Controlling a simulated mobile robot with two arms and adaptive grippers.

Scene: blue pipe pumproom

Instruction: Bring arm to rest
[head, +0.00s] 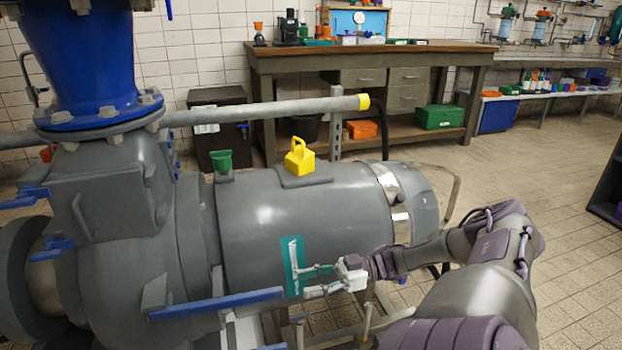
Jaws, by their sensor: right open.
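My right arm (485,260) comes in from the lower right and reaches left across the front of the grey pump. My right gripper (303,281) is open, with its two fingers pointing left. In the picture it overlaps the teal label (291,256) on the pump's grey cylindrical body (300,220). I cannot tell whether the fingers touch the label. Nothing shows between the fingers. My left gripper is not in view.
A blue pipe flange (85,60) rises at the left. A grey pipe rail (265,110) runs behind. A wooden workbench (370,60) stands at the back. The tiled floor (560,250) at right is clear.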

